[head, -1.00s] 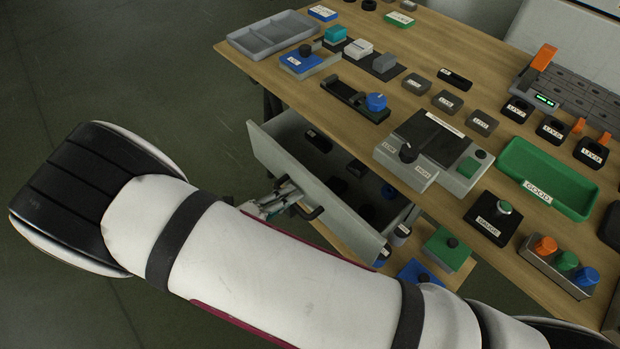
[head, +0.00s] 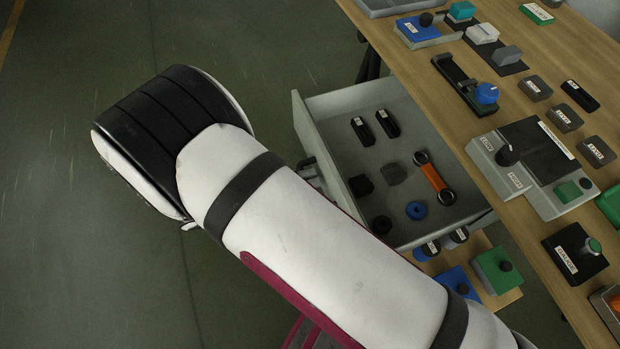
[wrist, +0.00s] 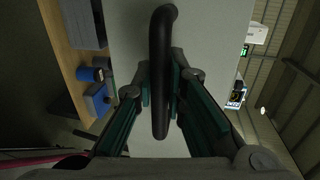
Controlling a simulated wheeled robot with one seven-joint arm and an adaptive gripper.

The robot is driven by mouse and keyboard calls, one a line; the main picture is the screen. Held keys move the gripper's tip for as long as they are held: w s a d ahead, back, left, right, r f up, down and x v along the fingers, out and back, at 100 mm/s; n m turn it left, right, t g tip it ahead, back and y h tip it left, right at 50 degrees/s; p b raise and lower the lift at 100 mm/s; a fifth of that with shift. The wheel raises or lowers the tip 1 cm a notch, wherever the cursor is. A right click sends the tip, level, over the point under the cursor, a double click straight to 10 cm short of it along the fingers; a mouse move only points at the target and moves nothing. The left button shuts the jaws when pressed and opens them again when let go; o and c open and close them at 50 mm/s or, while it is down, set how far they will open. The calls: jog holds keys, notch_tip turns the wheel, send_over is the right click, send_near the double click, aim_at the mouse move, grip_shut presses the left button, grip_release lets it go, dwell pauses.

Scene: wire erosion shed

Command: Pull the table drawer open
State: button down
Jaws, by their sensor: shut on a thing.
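The table drawer (head: 410,229) stands well out from under the table in the head view, with its inside in plain sight. Its pale front panel (wrist: 205,20) fills the middle of the wrist view. The dark bar handle (wrist: 161,70) runs down that panel. My gripper (wrist: 160,98) has its green-lined fingers on both sides of the handle and is shut on it. In the head view my white arm hides most of the gripper and the handle.
The drawer holds two black labelled blocks, an orange-and-black wrench (head: 433,178), blue and dark round pieces. The wooden table (head: 410,60) carries a grey control box (head: 545,195) and several labelled parts. A lower shelf (head: 505,300) holds a green block. Floor at left is clear.

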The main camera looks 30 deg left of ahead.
jog(key=c, duration=1.6)
grip_release()
jog(key=v, duration=1.2)
jog(key=shift+f, duration=0.1)
